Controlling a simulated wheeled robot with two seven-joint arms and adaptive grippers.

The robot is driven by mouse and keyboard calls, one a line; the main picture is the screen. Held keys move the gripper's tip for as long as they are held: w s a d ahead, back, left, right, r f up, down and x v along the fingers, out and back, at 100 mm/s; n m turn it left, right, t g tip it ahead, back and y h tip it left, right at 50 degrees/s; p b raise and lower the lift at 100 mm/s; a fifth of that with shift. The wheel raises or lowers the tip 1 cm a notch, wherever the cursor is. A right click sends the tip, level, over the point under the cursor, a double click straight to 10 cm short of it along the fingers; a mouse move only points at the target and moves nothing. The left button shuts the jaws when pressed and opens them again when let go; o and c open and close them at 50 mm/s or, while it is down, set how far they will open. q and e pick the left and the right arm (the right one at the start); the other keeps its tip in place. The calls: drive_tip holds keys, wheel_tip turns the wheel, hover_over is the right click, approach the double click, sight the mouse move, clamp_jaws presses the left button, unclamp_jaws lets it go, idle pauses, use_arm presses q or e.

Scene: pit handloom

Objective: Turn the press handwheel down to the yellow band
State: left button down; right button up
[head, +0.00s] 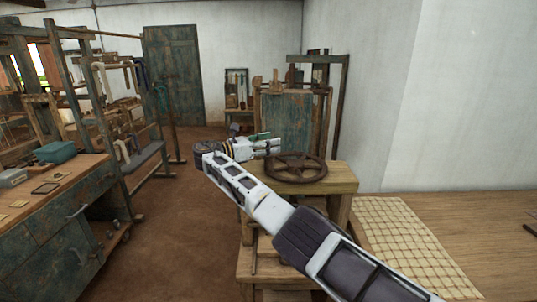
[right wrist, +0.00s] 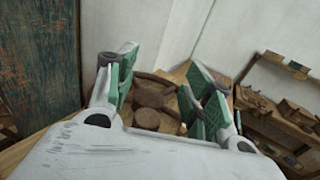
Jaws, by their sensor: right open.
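The press handwheel (head: 296,169) is a dark brown spoked wheel lying flat above the press's wooden top beam (head: 335,178). My right arm reaches up from the lower right, and my right gripper (head: 270,144) is at the wheel's far left side. In the right wrist view, the green-padded fingers of the gripper (right wrist: 160,72) are apart. The wheel's hub (right wrist: 148,96) and spokes show between and behind them. I cannot tell whether a finger touches the rim. No yellow band is visible. My left gripper is out of view.
A wooden table with a checked cloth (head: 405,243) stands at the right. A workbench (head: 55,200) with a teal box (head: 58,152) is at the left, before loom frames. A worn blue-green panel (head: 284,122) stands behind the press. Brown floor lies open between bench and press.

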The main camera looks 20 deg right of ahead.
drive_tip(key=shift+r, duration=1.55)
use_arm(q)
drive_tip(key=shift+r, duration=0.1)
use_arm(e)
drive_tip(key=shift+r+p, duration=0.9)
drive_tip(key=shift+p, duration=0.05)
use_arm(q)
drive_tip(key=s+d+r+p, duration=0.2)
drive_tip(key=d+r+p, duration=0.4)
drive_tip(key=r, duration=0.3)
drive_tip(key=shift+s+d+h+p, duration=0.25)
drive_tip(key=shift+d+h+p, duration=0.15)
drive_tip(key=shift+p, duration=0.35)
use_arm(e)
wheel_tip(320, 180, up, 8)
drive_tip(key=shift+f, duration=0.2)
use_arm(q)
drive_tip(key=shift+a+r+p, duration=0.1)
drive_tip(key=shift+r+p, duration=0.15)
drive_tip(key=shift+p, duration=0.1)
use_arm(e)
drive_tip(key=shift+r, duration=0.35)
